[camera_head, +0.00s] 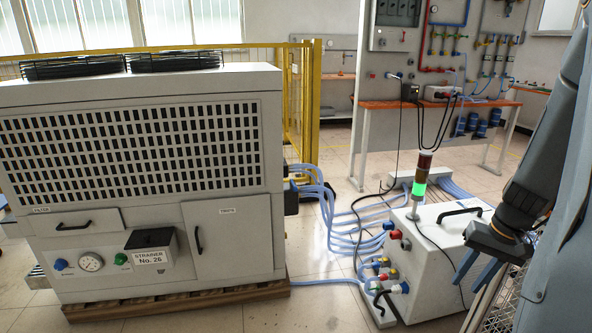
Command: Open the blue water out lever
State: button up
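The white heater box (437,262) stands on the floor right of centre, with hoses and small coloured fittings on its left side. A small blue fitting (404,287) shows low on that side, and another blue fitting (388,225) shows higher up beside a red knob (395,235). I cannot tell which is the water out lever, nor how it is turned. My gripper (469,284) hangs at the right, in front of the box in the picture. Its two fingers point down and left, apart, with nothing between them. It appears clear of the fittings.
A large grey chiller (230,225) on a wooden pallet fills the left, with its own blue knob (60,264). Light blue hoses (340,235) run along the floor between it and the box. A signal tower (420,187) lit green rises from the box. A black handle (459,213) is on top.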

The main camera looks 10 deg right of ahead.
aim_at(295, 187)
jog(key=i, duration=2.15)
jog(key=u, duration=1.15)
